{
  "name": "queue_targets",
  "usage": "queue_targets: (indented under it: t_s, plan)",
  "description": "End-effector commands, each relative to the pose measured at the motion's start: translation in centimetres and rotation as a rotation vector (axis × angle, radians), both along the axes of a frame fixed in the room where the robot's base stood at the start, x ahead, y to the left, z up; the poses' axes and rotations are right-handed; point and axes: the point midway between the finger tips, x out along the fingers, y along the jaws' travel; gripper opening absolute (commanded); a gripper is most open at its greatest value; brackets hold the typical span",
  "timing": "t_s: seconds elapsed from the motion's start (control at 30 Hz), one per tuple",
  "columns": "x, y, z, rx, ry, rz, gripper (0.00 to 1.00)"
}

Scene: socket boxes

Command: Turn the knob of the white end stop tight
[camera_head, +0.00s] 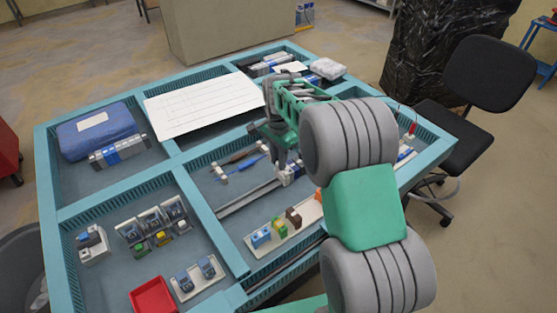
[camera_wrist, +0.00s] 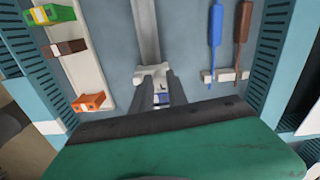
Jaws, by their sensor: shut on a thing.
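The white end stop (camera_wrist: 152,71) sits on a grey metal rail (camera_wrist: 146,30) in the wrist view. In the head view the white end stop (camera_head: 286,178) is low beneath my gripper (camera_head: 284,160), at the right end of the visible rail (camera_head: 245,199). In the wrist view both dark fingers of my gripper (camera_wrist: 159,82) point down at the end stop and are close together. They are shut on its knob, which is mostly hidden between them. A small blue and white part (camera_wrist: 161,98) shows between the fingers.
A white strip with orange, brown and green blocks (camera_wrist: 88,101) lies left of the rail. A blue screwdriver (camera_wrist: 216,25) and a brown one (camera_wrist: 242,25) rest on a white holder to the right. Teal compartment walls (camera_wrist: 270,50) stand beyond them.

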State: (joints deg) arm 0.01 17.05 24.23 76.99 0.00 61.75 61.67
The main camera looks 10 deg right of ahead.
Motion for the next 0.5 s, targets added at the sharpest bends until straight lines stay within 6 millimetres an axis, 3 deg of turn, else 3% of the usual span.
queue_targets:
  t_s: [0.5]
  plan:
    - [0.13, 0.00, 0.19, 0.000, -0.004, -0.118, 0.00]
